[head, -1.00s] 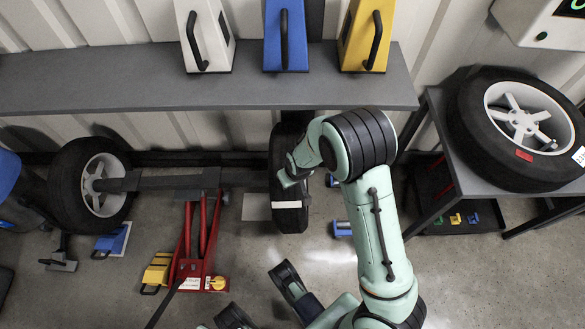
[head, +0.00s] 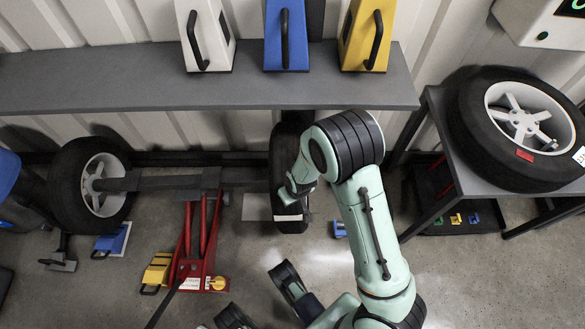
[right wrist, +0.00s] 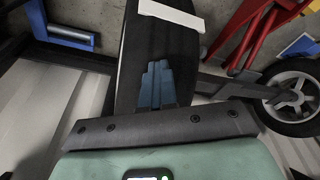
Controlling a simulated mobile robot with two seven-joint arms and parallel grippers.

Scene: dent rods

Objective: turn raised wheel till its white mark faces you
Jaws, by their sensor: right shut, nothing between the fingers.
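The raised wheel (head: 289,222) is a dark tyre seen edge-on in the middle of the head view, partly hidden by my right arm. Its white mark (head: 287,217) is a stripe across the tread, low on the side toward me. In the right wrist view the white mark (right wrist: 171,14) lies across the tyre (right wrist: 150,45) beyond the fingertips. My right gripper (right wrist: 156,68) is shut and empty, its fingers against or very close to the tread; contact is not certain. It also shows in the head view (head: 291,194). My left gripper is not in view.
A red jack (head: 202,245) stands left of the wheel, under a dark axle (head: 160,183) reaching another wheel (head: 90,186). A shelf (head: 200,95) with white, blue and yellow blocks is above. A table (head: 470,180) at right bears a loose wheel (head: 519,130).

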